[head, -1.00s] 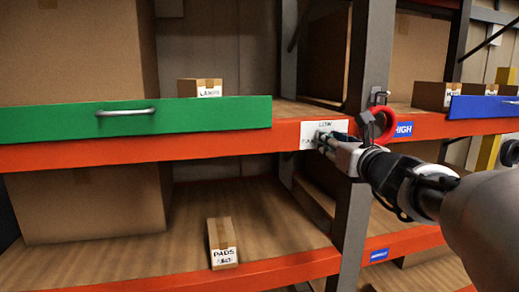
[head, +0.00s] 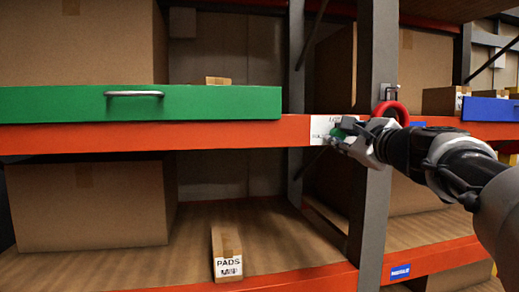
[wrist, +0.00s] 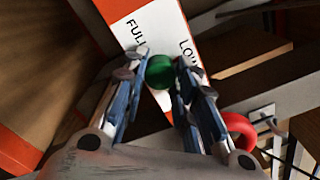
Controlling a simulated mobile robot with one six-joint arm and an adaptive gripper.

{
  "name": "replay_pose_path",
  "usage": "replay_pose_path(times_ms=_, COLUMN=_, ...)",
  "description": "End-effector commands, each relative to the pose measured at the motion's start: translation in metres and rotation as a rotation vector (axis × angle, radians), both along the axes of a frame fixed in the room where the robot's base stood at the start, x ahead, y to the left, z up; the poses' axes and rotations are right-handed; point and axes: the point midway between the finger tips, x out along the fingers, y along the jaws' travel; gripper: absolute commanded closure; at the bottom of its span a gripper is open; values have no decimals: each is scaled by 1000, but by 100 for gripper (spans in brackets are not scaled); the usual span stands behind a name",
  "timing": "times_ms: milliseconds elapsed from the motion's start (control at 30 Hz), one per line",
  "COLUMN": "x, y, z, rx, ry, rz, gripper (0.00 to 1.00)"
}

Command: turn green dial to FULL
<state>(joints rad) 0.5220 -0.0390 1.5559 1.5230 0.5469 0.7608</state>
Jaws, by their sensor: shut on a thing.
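The green dial (wrist: 160,72) sits on a white label plate (wrist: 184,28) fixed to the orange shelf beam. In the wrist view the plate reads FULL and LOW, one on each side of the dial. My gripper (wrist: 159,76) is shut on the dial, with one finger on each side of it. In the head view my gripper (head: 341,135) reaches in from the right and covers most of the dial. The dial's pointer cannot be made out.
A red ring (head: 391,112) hangs on the grey upright just right of my gripper. A green drawer front (head: 200,103) is at left, a blue one (head: 490,109) at right. A PADS box (head: 228,253) stands on the lower shelf.

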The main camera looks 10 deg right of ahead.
Motion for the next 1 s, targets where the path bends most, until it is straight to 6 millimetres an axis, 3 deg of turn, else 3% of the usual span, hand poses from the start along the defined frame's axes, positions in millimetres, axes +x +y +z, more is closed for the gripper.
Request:
replay_pose_path(times_ms=600, x=0, y=-1, z=-3, rx=-581, ry=-20, rz=-2, gripper=97)
replay_pose_path(times_ms=1000, x=0, y=-1, z=-2, rx=-864, ry=-29, rz=0, gripper=97)
